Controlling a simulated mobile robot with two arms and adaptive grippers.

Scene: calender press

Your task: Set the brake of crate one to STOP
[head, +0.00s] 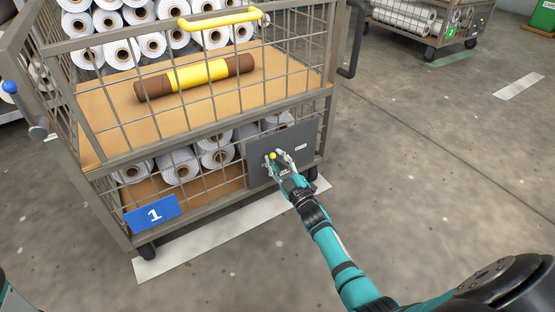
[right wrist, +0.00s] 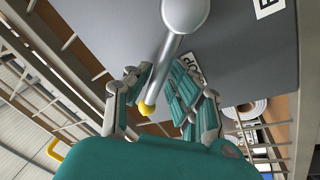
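Crate one is a wire-sided cart with a blue number 1 sign (head: 152,214) at its lower left. A dark grey brake plate (head: 309,133) is at its lower right and also fills much of the right wrist view (right wrist: 120,35). The brake lever (right wrist: 167,65) is a metal rod with a round grey hub (right wrist: 185,14) and a yellow tip (right wrist: 147,109). The yellow tip also shows in the head view (head: 272,156). My right gripper (head: 278,156) is open, its fingers either side of the lever; contact is unclear. A partly hidden label (right wrist: 192,70) seems to end in "OP". My left gripper is out of view.
A brown roll with a yellow band (head: 200,76) lies on the crate's shelf, with white rolls behind and below. A yellow handle (head: 220,18) tops the front. Another cart (head: 430,20) stands at the back right. The floor at right is clear.

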